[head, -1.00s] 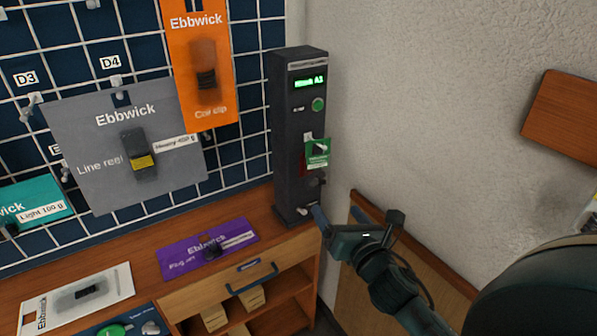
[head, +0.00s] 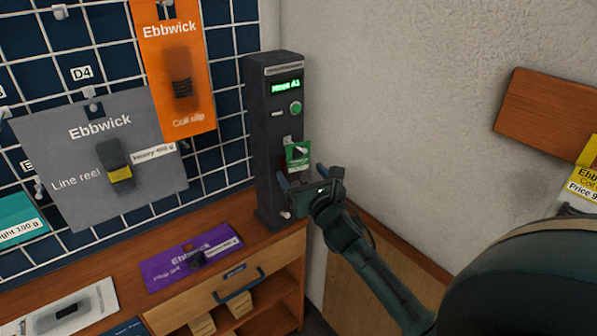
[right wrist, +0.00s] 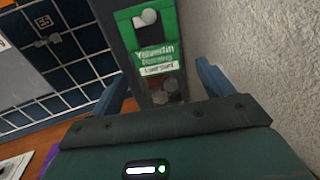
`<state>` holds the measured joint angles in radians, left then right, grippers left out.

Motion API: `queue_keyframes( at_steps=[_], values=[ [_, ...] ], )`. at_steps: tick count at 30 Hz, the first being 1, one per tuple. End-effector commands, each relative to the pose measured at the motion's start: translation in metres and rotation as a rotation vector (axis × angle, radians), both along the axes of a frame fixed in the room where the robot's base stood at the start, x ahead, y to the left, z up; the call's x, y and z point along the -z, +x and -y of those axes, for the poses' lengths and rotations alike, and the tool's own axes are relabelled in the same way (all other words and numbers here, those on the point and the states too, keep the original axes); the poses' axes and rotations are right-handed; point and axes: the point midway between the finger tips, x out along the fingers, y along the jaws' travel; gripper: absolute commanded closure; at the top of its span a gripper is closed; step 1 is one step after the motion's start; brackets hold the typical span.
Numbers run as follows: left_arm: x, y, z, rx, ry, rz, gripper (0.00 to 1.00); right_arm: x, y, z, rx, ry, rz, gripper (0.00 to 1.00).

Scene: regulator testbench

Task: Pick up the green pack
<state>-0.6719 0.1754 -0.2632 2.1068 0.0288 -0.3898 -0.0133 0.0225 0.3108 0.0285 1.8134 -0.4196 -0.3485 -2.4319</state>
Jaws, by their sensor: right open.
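The small green pack (head: 298,155) hangs on the front of the dark upright tester post in the head view. In the right wrist view the green pack (right wrist: 156,45) shows a pale round item, white lettering and a white label. My right gripper (head: 300,176) is open and empty, just below and in front of the pack in the head view. In the right wrist view its two fingers (right wrist: 158,85) stand apart, with the pack's lower edge beyond the gap between them. My left gripper is not in view.
The tester post (head: 266,190) has a lit green display and a green button, and stands on the wooden counter (head: 120,262) beside the wall. A purple pack (head: 180,262) lies on the counter. Grey (head: 70,185) and orange (head: 195,118) packs hang on the grid panel at left.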

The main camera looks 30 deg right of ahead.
Motion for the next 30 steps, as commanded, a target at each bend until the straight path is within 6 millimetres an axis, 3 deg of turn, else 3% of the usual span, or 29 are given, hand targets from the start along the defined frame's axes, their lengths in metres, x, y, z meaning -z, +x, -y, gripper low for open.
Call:
queue_keyframes(
  at_steps=[6,14,30],
  values=[
    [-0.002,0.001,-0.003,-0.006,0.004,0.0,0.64,0.0,0.027,0.005,0.0,0.001,0.001,0.2],
    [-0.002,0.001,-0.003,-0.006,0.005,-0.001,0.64,0.0,0.03,0.005,-0.001,0.0,0.0,0.2],
    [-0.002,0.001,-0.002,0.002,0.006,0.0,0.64,0.0,0.029,0.005,0.0,0.0,0.0,0.63]
  ],
)
